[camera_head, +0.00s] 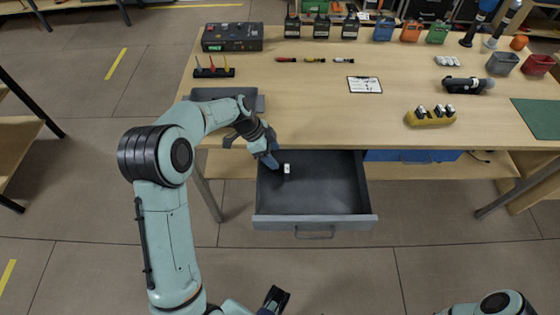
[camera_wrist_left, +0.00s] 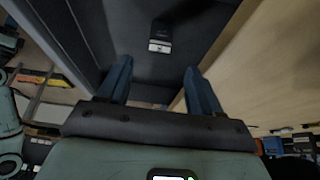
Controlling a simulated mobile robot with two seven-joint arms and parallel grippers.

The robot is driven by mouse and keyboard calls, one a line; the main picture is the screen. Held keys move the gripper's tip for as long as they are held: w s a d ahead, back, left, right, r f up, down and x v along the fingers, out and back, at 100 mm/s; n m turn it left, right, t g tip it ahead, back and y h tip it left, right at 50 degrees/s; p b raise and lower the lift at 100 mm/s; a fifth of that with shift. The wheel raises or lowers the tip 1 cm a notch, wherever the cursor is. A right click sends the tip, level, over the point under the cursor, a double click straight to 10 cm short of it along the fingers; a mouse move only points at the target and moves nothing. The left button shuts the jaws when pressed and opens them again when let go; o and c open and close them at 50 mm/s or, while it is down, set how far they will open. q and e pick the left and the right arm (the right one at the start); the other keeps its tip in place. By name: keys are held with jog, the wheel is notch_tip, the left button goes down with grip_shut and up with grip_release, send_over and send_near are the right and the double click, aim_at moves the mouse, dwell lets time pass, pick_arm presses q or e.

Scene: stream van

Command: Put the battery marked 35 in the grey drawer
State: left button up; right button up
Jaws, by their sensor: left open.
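The grey drawer (camera_head: 315,222) is pulled out below the workbench's front edge. A small dark battery with a white label (camera_head: 287,169) is inside it, near the back left. The label is too small to read. My left gripper (camera_head: 271,161) is over the drawer's back left part, beside the battery. In the left wrist view the blue fingers (camera_wrist_left: 158,85) are spread with nothing between them. The battery (camera_wrist_left: 160,46) lies beyond the fingertips, apart from them, against the dark drawer interior.
A yellow holder (camera_head: 431,119) with several batteries stands on the bench at right. A grey tray (camera_head: 222,94) is near the bench's left front. A labelled card (camera_head: 365,85) lies mid-bench. A blue drawer front (camera_head: 412,156) is right of the open drawer. The drawer's front half is empty.

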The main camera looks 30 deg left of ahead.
pick_arm(q)
jog(key=v, duration=0.3)
jog(key=shift+r, duration=0.25)
dwell(0.4)
